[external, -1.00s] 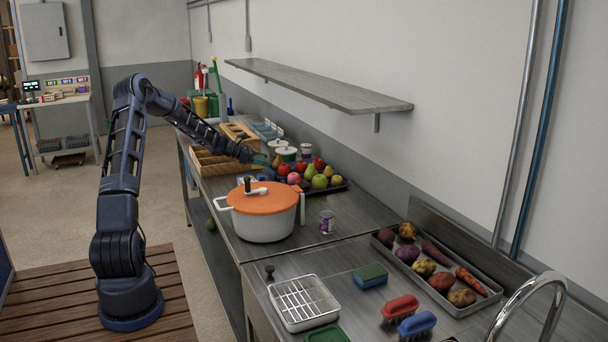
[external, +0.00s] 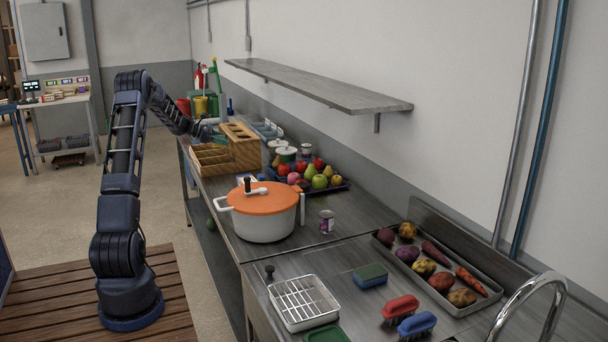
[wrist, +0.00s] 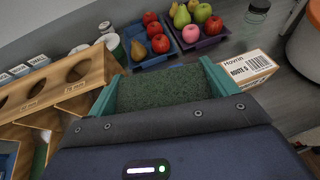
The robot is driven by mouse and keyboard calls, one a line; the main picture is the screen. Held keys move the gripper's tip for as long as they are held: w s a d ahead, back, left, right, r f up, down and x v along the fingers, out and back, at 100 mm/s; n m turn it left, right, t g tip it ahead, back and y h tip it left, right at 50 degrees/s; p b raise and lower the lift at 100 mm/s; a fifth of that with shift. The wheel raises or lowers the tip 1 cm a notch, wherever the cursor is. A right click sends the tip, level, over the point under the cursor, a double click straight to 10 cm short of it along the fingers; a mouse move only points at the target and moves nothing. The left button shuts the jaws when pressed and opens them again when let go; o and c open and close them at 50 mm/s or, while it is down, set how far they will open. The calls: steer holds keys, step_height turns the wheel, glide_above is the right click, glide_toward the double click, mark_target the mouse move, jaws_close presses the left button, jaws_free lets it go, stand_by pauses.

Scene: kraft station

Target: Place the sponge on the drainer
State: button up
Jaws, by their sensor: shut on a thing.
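My gripper (external: 207,130) is at the far end of the counter in the external view, by the wooden holder. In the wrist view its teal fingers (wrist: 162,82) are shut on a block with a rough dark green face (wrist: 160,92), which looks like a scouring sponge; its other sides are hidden. Another sponge (external: 370,275), green over blue, lies flat on the near counter, far from my gripper. The drainer (external: 304,302), a white tray with a wire rack, stands empty to the left of that sponge.
Fruit trays (wrist: 208,38), a route-label box (wrist: 248,68) and the wooden holder (wrist: 73,88) surround the gripper. A shelf (external: 315,88) overhangs the counter.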

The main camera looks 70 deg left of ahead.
mark_target(225, 183)
steer(key=shift+f, duration=0.1)
step_height(225, 183, down, 19)
steer(key=shift+f, duration=0.2)
stand_by(0.5)
steer(key=o, duration=0.8)
steer(key=shift+c, duration=0.2)
steer(key=shift+f, duration=0.15)
steer(key=v, duration=1)
steer(key=shift+s+a, duration=0.2)
steer(key=shift+s, duration=0.1)
